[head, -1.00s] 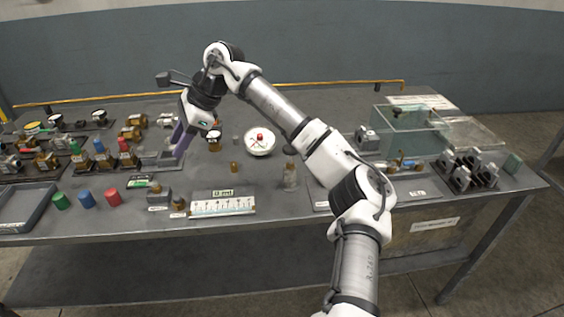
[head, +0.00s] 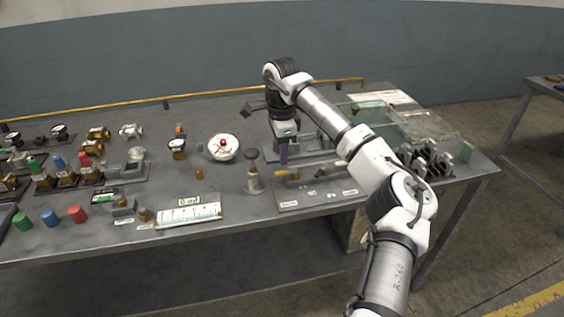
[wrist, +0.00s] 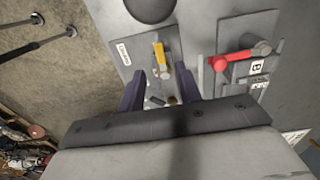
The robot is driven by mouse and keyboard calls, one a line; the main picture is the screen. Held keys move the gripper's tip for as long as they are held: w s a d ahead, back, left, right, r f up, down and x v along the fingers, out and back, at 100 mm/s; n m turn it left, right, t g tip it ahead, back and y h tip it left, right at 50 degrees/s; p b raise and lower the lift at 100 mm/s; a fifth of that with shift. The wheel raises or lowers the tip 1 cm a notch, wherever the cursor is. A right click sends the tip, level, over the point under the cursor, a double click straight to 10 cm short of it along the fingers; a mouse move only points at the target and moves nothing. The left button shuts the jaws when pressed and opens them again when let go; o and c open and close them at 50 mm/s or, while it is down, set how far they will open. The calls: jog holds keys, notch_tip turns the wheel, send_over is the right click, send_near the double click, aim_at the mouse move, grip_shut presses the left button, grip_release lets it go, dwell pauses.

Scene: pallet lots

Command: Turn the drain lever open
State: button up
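A yellow lever handle (wrist: 159,55) on a grey plate shows in the wrist view, with a small white label (wrist: 124,53) beside it that I cannot read clearly. The yellow handle also shows in the head view (head: 281,173), just below the fingers. A red lever (wrist: 232,60) is on a separate plate to the right, beside a label (wrist: 257,67) that seems to read B. My gripper (wrist: 161,80) is open, its two purple fingers apart with the yellow lever's lower end lying between them in the picture. I cannot tell whether they touch it. In the head view my gripper (head: 284,155) points down.
A white dish (head: 224,147) and a scale board (head: 188,214) lie further left. A glass tank (head: 372,115) and grey blocks (head: 428,160) are to the right, behind and beside my arm.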

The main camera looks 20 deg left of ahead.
aim_at(281, 172)
jog(key=shift+f+p, duration=0.5)
jog(key=shift+f, duration=2.15)
grip_shut()
